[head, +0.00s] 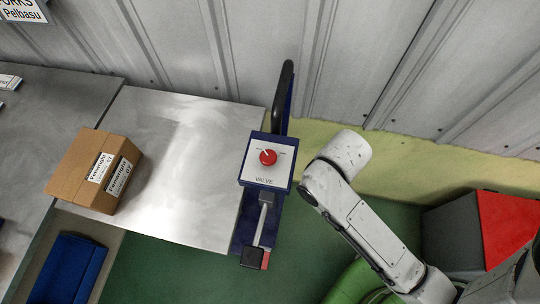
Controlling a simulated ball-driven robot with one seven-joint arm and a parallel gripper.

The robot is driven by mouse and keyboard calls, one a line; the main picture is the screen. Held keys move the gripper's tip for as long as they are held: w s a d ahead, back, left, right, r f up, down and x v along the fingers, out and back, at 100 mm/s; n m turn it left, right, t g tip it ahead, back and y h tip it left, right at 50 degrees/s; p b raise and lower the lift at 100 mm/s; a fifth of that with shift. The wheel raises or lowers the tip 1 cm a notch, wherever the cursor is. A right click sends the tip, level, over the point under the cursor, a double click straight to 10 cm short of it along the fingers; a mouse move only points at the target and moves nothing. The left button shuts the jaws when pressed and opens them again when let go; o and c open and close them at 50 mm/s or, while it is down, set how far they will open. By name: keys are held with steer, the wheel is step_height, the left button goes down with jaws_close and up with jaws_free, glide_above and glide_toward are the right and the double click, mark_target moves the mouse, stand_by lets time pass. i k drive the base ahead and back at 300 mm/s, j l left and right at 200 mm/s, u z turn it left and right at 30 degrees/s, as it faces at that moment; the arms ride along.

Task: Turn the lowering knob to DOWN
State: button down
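The red round knob (268,157) sits on a pale panel (255,171) on top of a dark blue box, right of the metal table. The panel reads VALVE below the knob. A small light mark on the knob seems to point up and left. Small marks lie on both sides of the knob, too small to read. No DOWN label can be made out. My white arm (375,232) reaches in from the lower right, and its rounded upper part is right of the knob box, apart from it. No gripper fingers show.
A cardboard box (81,168) stands on the metal table (190,120). A black upright handle (284,95) rises behind the knob box, and a rod with black ends (259,225) is in front. A red and grey block (505,219) stands at the right. A corrugated wall is behind.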

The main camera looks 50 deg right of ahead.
mark_target(268, 157)
steer(key=k+j+z, duration=0.15)
steer(key=z, duration=0.25)
steer(key=k+z, duration=0.3)
steer(key=z, duration=0.15)
steer(key=k+z, duration=0.25)
steer(key=z, duration=0.15)
